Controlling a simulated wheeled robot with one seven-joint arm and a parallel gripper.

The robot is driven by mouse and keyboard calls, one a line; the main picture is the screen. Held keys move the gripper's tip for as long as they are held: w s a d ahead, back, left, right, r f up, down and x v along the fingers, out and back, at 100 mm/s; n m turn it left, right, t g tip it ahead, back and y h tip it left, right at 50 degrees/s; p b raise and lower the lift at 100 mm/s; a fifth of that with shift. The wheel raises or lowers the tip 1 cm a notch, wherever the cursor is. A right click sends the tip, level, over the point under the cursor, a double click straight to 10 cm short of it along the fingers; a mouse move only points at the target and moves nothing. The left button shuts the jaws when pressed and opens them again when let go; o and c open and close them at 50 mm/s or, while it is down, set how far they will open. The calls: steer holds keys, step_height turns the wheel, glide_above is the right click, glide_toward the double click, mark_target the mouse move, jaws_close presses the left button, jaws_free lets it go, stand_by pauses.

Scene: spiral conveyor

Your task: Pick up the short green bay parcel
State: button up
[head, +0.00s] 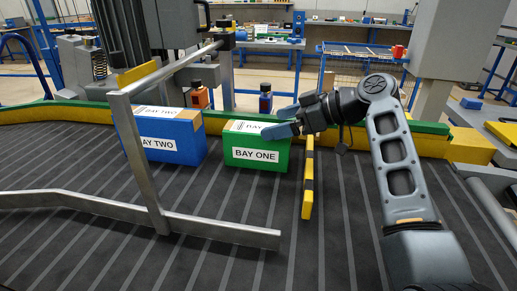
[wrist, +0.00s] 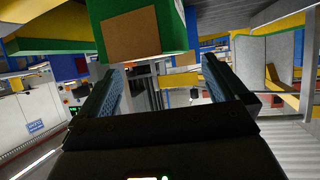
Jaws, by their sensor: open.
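The short green bay parcel (head: 258,147), labelled "BAY ONE", stands on the dark striped conveyor (head: 190,272), toward its far edge. My gripper (head: 278,122) is at the upper right of the parcel, its fingers pointing left across the parcel's right end in the head view. In the wrist view my gripper (wrist: 163,85) shows two blue-padded fingers spread apart with nothing between them. A green box face with a brown patch (wrist: 131,33), apparently the parcel, shows beyond and above the left finger. I cannot tell whether a finger touches it.
A blue parcel (head: 172,137) labelled "BAY TWO" stands left of the green one. A metal rail frame (head: 140,160) rises over the belt in front of it.

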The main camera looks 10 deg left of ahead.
mark_target(254, 126)
steer(key=b+x, duration=0.1)
steer(key=x, duration=0.3)
steer(key=shift+w+f, duration=0.15)
steer(key=shift+c, duration=0.2)
steer(key=c, duration=1.8)
steer(key=shift+r, duration=0.5)
steer(key=r, duration=0.1)
steer(key=d+r, duration=0.1)
steer(key=r, duration=0.1)
steer(key=shift+r, duration=0.3)
steer(key=v, duration=0.4)
steer(key=s+v, duration=0.1)
steer(key=v, duration=0.3)
steer(key=r+v, duration=0.1)
steer(key=v, duration=0.3)
steer(key=shift+s+a+b, duration=0.15)
steer(key=shift+s+b, duration=0.05)
steer(key=shift+b, duration=0.1)
jaws_close()
